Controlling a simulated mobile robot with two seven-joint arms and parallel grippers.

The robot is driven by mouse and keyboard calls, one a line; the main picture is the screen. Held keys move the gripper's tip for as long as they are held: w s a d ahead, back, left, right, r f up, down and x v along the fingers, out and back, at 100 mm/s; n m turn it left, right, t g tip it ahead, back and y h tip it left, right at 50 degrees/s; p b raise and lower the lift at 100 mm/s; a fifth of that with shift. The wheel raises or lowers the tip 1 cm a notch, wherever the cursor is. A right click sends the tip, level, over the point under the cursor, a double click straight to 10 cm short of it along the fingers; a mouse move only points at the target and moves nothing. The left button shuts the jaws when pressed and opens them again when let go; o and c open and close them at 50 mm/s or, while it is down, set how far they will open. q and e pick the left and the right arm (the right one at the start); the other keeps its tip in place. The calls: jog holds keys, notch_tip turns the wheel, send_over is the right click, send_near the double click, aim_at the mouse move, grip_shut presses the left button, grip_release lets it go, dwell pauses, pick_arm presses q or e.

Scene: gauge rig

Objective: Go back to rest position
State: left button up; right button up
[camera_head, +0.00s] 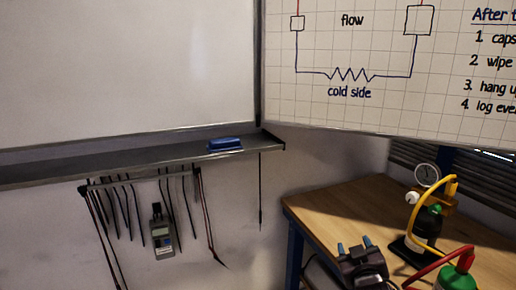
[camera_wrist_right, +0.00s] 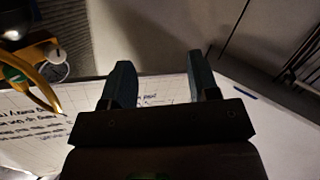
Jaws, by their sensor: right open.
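My right gripper (camera_head: 354,245) shows at the bottom of the head view, in front of the wooden table, with its two blue fingertips apart. In the right wrist view the same gripper (camera_wrist_right: 162,82) has both fingers spread, with nothing between them. My left gripper is not in view. The gauge rig, with a round dial gauge (camera_head: 427,175) and a yellow hose (camera_head: 418,222), stands on the table to the right of my right gripper. Part of its yellow hose (camera_wrist_right: 42,92) also shows at the left of the wrist view.
The wooden table (camera_head: 325,208) is bare at its left. A green-topped bottle (camera_head: 455,282) with a red hose stands at the lower right. A shelf (camera_head: 130,165) under the whiteboard holds a blue eraser (camera_head: 225,144); cables and a handheld meter (camera_head: 162,235) hang below it.

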pick_arm(q)
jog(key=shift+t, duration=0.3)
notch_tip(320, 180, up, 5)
jog(key=p, duration=0.4)
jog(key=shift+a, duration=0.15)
pick_arm(e)
jog(key=s+d+f+g, duration=0.1)
jog(key=s+f, duration=0.5)
jog(key=s, duration=0.6)
jog(key=s+d+f+m+g+y, duration=0.1)
jog(key=s+f+g, duration=0.2)
jog(key=s, duration=0.9)
jog(key=s+d+f+m+g, duration=0.1)
jog(key=s+f+g, duration=0.1)
jog(key=s+f, duration=0.7)
jog(key=s, duration=0.3)
jog(key=shift+d+f+y, duration=0.15)
jog(key=shift+d+y, duration=0.25)
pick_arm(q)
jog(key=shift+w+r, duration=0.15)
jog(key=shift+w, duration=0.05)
pick_arm(e)
jog(key=shift+s, duration=0.1)
